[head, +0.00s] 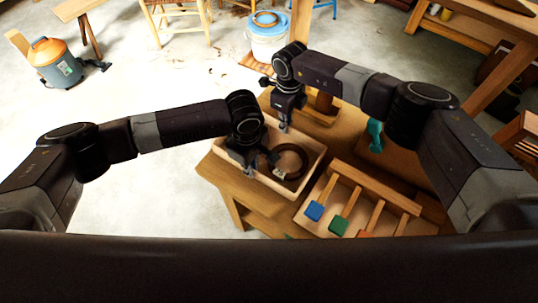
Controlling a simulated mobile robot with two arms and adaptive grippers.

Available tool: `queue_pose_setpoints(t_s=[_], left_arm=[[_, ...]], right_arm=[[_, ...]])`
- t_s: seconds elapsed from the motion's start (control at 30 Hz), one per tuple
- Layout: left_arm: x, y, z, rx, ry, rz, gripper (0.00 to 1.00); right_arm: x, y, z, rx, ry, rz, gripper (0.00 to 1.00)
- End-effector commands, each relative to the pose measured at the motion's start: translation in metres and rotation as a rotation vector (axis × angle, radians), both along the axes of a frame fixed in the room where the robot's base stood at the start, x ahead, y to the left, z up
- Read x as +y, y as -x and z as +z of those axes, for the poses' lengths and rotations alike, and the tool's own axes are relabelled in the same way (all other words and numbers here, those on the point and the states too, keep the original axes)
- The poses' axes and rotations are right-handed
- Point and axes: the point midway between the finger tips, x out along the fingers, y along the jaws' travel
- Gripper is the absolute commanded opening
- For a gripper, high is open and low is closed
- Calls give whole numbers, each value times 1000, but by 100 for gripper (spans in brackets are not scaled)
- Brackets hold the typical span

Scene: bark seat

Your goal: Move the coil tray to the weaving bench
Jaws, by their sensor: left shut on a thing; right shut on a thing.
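The coil tray (316,160) is a pale, shallow wooden box with a dark round coil (300,154) inside. It is over the left part of a wooden table in the middle of the head view. My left gripper (250,168) is shut on the tray's near-left wall. My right gripper (284,128) is shut on the opposite, far wall. My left wrist hides part of the tray's inside. I cannot tell whether the tray's underside touches the table. Which piece of furniture is the weaving bench is not clear from this view.
A wooden rack with blue (314,211), green (338,226) and orange-ended tools stands right of the tray. A teal object (375,134) is behind it. A vacuum cleaner (55,62), a blue-lidded bucket (268,38) and chairs stand on the floor. The floor at left is open.

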Motion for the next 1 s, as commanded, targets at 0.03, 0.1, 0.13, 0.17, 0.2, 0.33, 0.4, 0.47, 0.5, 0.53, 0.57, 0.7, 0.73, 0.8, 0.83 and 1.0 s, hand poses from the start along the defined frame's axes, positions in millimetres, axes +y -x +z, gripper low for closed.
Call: queue_pose_setpoints(t_s=[0.03, 0.1, 0.13, 0.17, 0.2, 0.33, 0.4, 0.47, 0.5, 0.53, 0.57, 0.7, 0.73, 0.8, 0.83, 1.0], left_arm=[[1, 1, -6, 4, -3, 0, 0], [1, 1, -3, 4, -3, 0, 12], [1, 1, -3, 4, -3, 0, 15], [1, 1, -3, 3, -2, 0, 18], [1, 1, -3, 3, -2, 0, 23], [1, 1, -3, 2, -1, 0, 23], [0, 0, -2, 2, -1, 0, 23], [0, 0, -2, 1, -1, 0, 23], [0, 0, -1, 1, -1, 0, 23], [0, 0, 1, 0, 0, 0, 23], [0, 0, 3, 1, 1, -1, 23], [0, 0, 23, -2, 1, -1, 23], [0, -1, 29, -2, 2, -1, 23], [0, 0, 45, -1, 2, -1, 23], [0, -1, 52, -1, 2, -1, 23], [0, 0, 86, -1, 1, 0, 23]], right_arm=[[-2, -2, -5, -4, 3, -2, 0], [-2, -2, -2, -4, 3, -2, 12], [-2, -2, -2, -4, 4, -2, 15], [-2, -2, -2, -3, 3, -2, 18], [-2, -1, -2, -3, 3, -2, 23], [-1, -1, -2, -2, 1, -1, 23], [-1, -1, -2, -2, 1, -1, 23], [0, 0, -2, -1, 1, 0, 23], [0, 0, -2, -1, 1, 0, 23], [0, 0, -2, -1, 1, 0, 23], [0, 0, -2, -1, 1, 0, 23], [0, 0, -2, 0, 0, 0, 23], [0, 0, -2, 0, 0, 0, 23], [0, 0, -2, 0, 0, 0, 23], [0, 0, -2, 0, 0, 0, 23], [0, 0, -2, 0, 0, 0, 23]])
